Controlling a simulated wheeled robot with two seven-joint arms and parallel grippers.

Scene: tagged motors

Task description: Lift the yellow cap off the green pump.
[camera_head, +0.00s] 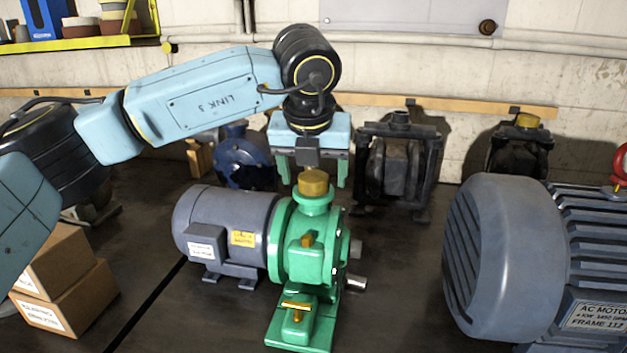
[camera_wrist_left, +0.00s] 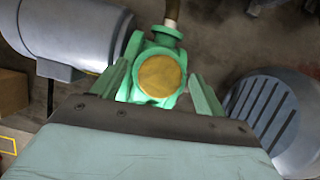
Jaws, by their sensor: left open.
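The green pump (camera_head: 303,249) stands in the middle of the floor, joined to a grey motor (camera_head: 222,226). The yellow cap (camera_head: 313,182) sits on top of the pump's upward port. My left gripper (camera_head: 313,172) is above the cap, pointing down, with its green fingers apart. In the left wrist view the round cap (camera_wrist_left: 160,75) lies between and beyond the two open fingers (camera_wrist_left: 160,85), and the green pump body (camera_wrist_left: 159,42) shows around it. No contact between fingers and cap can be seen. My right gripper is in neither view.
A large grey motor (camera_head: 505,255) stands close at the right. Dark pumps (camera_head: 399,165) and a blue one (camera_head: 240,158) line the back wall. Cardboard boxes (camera_head: 75,300) are stacked at the lower left. Dark floor is free right of the green pump.

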